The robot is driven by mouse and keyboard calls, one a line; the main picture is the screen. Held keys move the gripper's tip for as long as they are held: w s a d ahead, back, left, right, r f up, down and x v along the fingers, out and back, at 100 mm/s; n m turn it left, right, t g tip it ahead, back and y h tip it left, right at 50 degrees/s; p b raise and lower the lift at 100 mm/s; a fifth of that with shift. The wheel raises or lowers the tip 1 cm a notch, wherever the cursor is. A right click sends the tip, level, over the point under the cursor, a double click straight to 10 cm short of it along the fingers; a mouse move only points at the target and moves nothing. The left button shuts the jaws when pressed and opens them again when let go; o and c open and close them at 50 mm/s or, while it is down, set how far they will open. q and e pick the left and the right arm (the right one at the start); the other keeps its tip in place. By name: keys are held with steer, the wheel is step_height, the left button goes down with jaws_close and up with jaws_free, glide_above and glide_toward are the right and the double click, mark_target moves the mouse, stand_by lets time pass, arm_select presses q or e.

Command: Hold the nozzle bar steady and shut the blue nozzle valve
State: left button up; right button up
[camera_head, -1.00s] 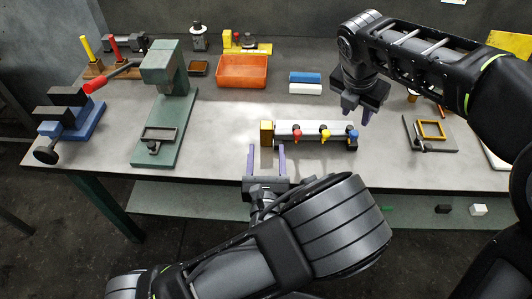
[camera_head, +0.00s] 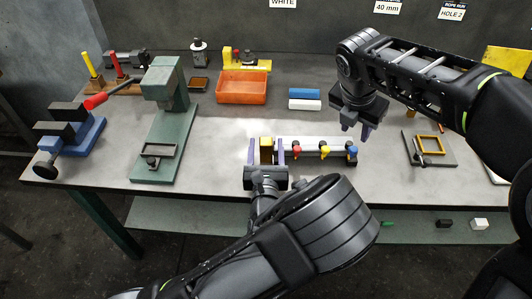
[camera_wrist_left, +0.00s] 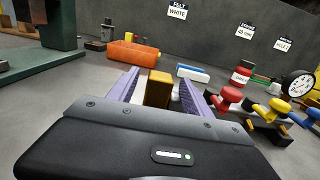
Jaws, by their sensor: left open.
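The nozzle bar (camera_head: 312,142) lies on the bench with a yellow end block (camera_head: 266,150) at its left end. It carries red (camera_head: 297,152), yellow (camera_head: 325,152) and blue (camera_head: 351,152) valves in a row. My left gripper (camera_head: 266,152) is open, with its purple fingers on either side of the yellow block. In the left wrist view the block (camera_wrist_left: 158,88) stands between the fingers (camera_wrist_left: 158,90); I cannot tell whether they touch it. My right gripper (camera_head: 358,131) hangs above and beside the bar's right end, near the blue valve, with its fingers apart and nothing between them.
An orange bin (camera_head: 243,88) and blue and white blocks (camera_head: 305,99) stand behind the bar. A green press (camera_head: 165,120) and a blue vise (camera_head: 72,139) are at the left. A board with a yellow frame (camera_head: 431,147) lies at the right.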

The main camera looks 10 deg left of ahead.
arm_select(q)
steer(key=shift+c, duration=0.6)
jaws_close()
stand_by(0.8)
